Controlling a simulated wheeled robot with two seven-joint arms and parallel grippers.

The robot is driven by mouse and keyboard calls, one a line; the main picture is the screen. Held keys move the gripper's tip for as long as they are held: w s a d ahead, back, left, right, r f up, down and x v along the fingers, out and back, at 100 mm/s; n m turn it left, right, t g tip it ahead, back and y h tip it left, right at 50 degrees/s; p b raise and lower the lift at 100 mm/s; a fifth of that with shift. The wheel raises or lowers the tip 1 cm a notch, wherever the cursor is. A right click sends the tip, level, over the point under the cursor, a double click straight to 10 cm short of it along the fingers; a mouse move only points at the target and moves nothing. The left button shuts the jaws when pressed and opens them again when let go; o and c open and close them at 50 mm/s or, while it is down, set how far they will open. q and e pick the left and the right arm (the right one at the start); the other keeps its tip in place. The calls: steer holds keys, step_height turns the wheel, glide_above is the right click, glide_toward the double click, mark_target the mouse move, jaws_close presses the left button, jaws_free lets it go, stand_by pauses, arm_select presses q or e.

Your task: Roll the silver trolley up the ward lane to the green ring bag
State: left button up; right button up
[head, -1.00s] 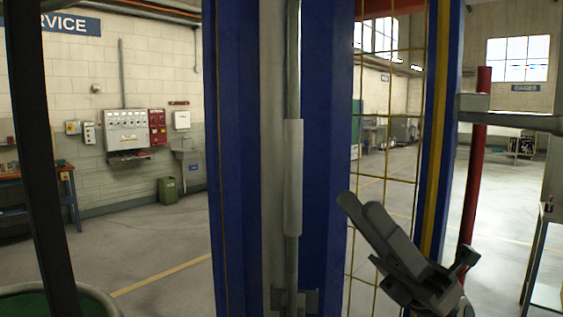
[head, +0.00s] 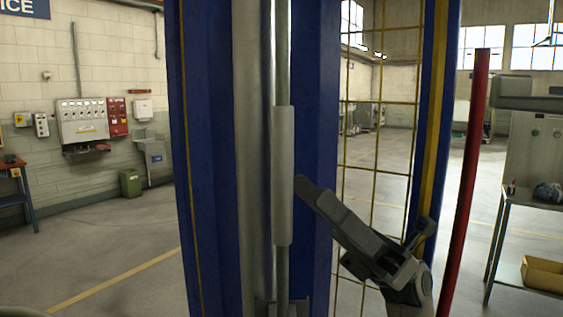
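My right gripper (head: 318,200) is dark grey and points up and left in the lower middle of the head view. Its fingertips are close beside a grey sleeve (head: 284,175) on an upright silver pole (head: 283,60); I cannot tell whether they touch. The fingers overlap from this side, so their opening is unclear. My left gripper is out of view. I cannot make out a whole silver trolley, nor tell whether the pole belongs to one. No green ring bag can be identified. A small grey-green rim (head: 20,312) shows at the bottom left corner.
Wide blue uprights (head: 208,150) and a yellow wire mesh panel (head: 378,130) block the middle. A red post (head: 466,170) stands right of it. A metal shelf (head: 530,206) with a yellow bin (head: 542,273) is at the right. Open floor (head: 110,240) lies to the left.

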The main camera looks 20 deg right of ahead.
mark_target(291, 172)
steer(key=p+x, duration=0.4)
steer(key=x, duration=0.1)
steer(key=shift+a+r, duration=0.2)
steer(key=shift+r, duration=0.2)
steer(key=shift+p+x, duration=0.45)
steer(key=shift+x, duration=0.4)
steer(key=shift+f, duration=0.1)
jaws_close()
